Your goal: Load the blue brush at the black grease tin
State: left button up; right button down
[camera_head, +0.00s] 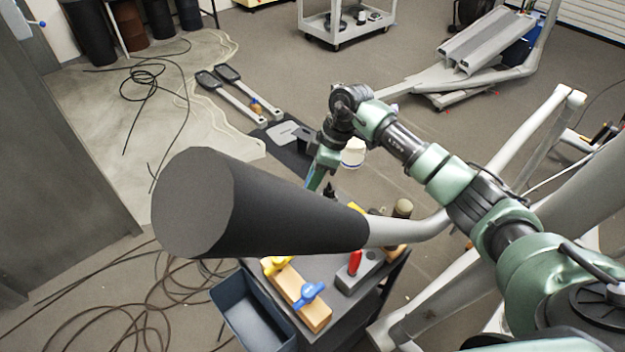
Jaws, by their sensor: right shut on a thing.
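My right gripper (318,180) is at the end of the green and black arm, over the far part of the dark bench top. It is shut on a slim thing with a blue edge, which appears to be the blue brush; the fingers and the large dark cylinder hide most of it. A black, tin-like thing (306,144) stands just left of the gripper and may be the black grease tin; I cannot tell for sure. Whether brush and tin touch is not visible. My left gripper is not in view.
A large dark padded cylinder (270,208) blocks the bench's middle. In front are a wooden block (316,317) with yellow and blue knobs, a grey block (357,280) with a red piece, and a blue bin (240,312). A white tub (353,152) stands behind. Cables lie on the floor.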

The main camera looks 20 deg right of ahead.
jog(key=shift+f, duration=0.6)
dwell(0.5)
jog(key=shift+f, duration=0.1)
dwell(1.6)
notch_tip(320, 180, up, 7)
jog(key=p, duration=0.7)
dwell(0.5)
dwell(0.3)
